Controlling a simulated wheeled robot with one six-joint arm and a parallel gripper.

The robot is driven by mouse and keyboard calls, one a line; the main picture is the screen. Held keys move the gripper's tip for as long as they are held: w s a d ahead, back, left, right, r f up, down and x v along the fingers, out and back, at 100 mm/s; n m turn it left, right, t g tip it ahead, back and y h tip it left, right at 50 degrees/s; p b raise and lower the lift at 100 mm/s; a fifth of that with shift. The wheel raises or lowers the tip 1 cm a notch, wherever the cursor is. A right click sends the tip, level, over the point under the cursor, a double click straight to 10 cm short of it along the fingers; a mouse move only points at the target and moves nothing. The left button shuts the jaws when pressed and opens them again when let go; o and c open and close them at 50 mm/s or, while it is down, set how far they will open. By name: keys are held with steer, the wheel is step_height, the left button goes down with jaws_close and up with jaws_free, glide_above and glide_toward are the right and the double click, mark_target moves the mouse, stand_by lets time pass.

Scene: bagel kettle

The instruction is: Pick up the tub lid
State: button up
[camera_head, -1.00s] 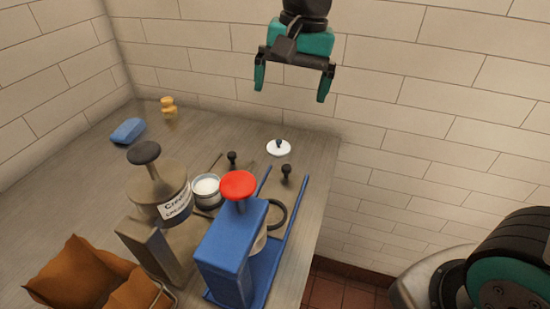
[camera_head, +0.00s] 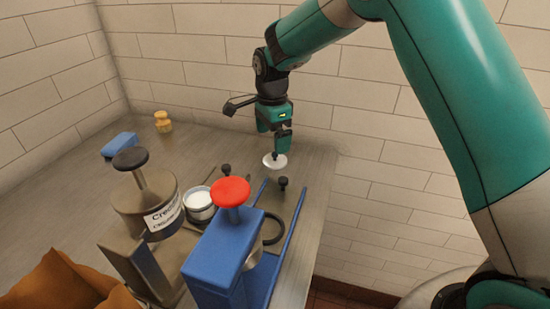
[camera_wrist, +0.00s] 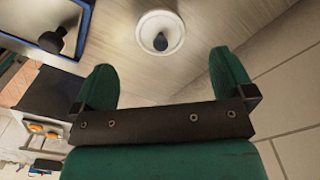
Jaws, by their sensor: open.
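The tub lid (camera_head: 274,162) is a small white disc with a dark knob. It lies on the worktop near its right edge, close to the back wall. In the wrist view the lid (camera_wrist: 160,32) shows beyond the fingertips, roughly centred between them, its dark knob facing me. My gripper (camera_head: 283,146) is open and empty, just above the lid in the head view and partly in front of its knob. Both green fingers of my gripper (camera_wrist: 166,75) stand apart in the wrist view. An open tub (camera_head: 199,204) with white contents stands to the left of the lid.
A blue dispenser (camera_head: 222,262) with a red knob and a metal dispenser (camera_head: 140,208) with a dark knob stand nearer. A dark knob (camera_head: 283,183) sits close to the lid. The wall is close behind.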

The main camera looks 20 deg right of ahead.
mark_target(273, 153)
step_height(273, 153, down, 7)
steer(key=shift+d+r+p, duration=0.1)
steer(key=shift+r+p, duration=0.1)
steer(key=shift+p, duration=0.5)
steer(key=shift+c, duration=0.2)
steer(key=c, duration=0.9)
